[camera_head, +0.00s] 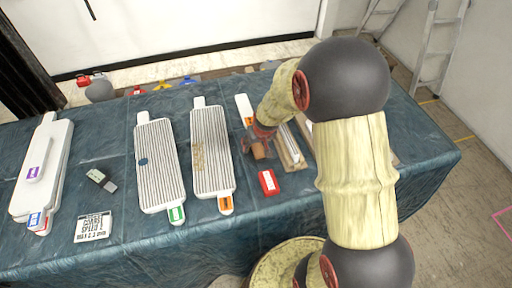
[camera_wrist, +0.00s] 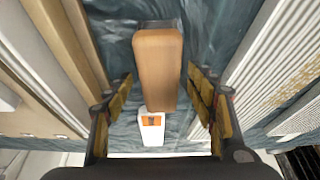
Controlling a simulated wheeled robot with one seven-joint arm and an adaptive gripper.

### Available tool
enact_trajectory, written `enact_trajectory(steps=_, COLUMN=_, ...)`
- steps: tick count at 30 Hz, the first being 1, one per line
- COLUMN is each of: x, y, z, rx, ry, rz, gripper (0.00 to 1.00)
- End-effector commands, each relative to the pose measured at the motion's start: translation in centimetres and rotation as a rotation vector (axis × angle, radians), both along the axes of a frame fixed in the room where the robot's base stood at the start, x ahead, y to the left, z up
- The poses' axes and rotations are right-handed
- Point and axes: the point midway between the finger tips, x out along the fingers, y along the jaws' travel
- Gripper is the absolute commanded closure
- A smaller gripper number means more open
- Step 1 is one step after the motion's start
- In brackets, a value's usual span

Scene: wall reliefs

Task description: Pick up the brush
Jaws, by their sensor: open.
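A brown wooden block-shaped piece, which looks like the brush (camera_wrist: 158,68), lies on the blue cloth in the wrist view. In the head view a small part of the brush (camera_head: 258,151) shows just below my gripper (camera_head: 259,136). In the wrist view my gripper (camera_wrist: 161,92) is open, with one finger on each side of the brush and gaps between them and it. My arm covers part of the table to the right.
The cloth-covered table (camera_head: 265,215) holds a ribbed white panel (camera_head: 212,150) left of my gripper and a red box (camera_head: 268,182) in front. A white piece with an orange label (camera_wrist: 151,128) lies near the brush. Wooden-edged strips (camera_head: 290,148) lie close on the right.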

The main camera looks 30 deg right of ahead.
Motion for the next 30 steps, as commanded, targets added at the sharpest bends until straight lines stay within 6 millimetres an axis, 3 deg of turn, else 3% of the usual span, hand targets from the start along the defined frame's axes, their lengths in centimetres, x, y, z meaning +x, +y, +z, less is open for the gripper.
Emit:
enact_trajectory(steps=13, x=0.0, y=0.0, z=-0.26, rx=0.0, ry=0.0, rz=0.0, gripper=0.44)
enact_trajectory(steps=30, x=0.0, y=0.0, z=-0.27, rx=0.0, ry=0.0, rz=0.0, gripper=0.76)
